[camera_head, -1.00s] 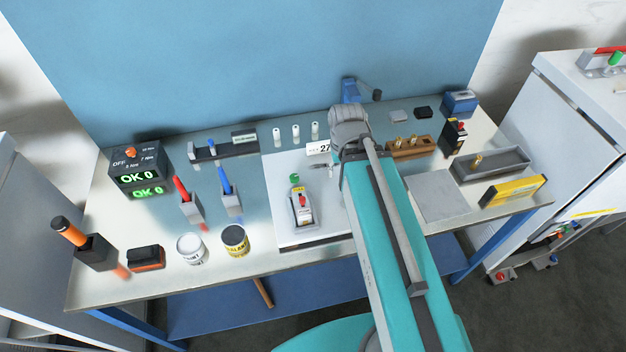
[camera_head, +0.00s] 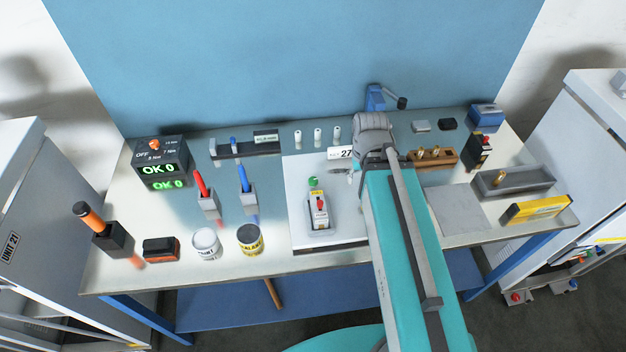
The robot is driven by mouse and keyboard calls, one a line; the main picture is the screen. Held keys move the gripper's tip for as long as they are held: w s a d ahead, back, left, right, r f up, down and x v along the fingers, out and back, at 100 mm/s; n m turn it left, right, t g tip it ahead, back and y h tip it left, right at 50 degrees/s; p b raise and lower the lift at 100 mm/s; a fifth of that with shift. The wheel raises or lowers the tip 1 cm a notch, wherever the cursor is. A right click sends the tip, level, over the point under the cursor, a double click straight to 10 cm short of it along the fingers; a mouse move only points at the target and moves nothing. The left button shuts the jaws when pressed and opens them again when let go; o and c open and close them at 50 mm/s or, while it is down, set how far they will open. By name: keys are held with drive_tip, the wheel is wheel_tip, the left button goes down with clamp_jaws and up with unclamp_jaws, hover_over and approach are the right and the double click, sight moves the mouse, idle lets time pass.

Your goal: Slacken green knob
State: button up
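A small green knob (camera_head: 313,182) sits at the back end of a grey dispenser unit (camera_head: 320,226) with a red part and a label on its front. The unit stands on a white board in the middle of the bench. My gripper (camera_head: 340,171) shows small and partly hidden behind my arm, just right of and slightly behind the green knob. It looks apart from the knob, but I cannot tell the exact gap. Its fingers are too small to show whether they are open or shut.
A torque display (camera_head: 160,160) reads OK 0 at the left. A white can (camera_head: 207,244) and a yellow-labelled can (camera_head: 250,240) stand at the front. A grey tray (camera_head: 527,184) and yellow box (camera_head: 536,209) are right.

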wheel_tip(320, 180, down, 5)
drive_tip(key=b, duration=0.4)
drive_tip(key=shift+r, duration=0.1)
drive_tip(key=shift+c, duration=0.5)
drive_tip(key=shift+a, duration=0.1)
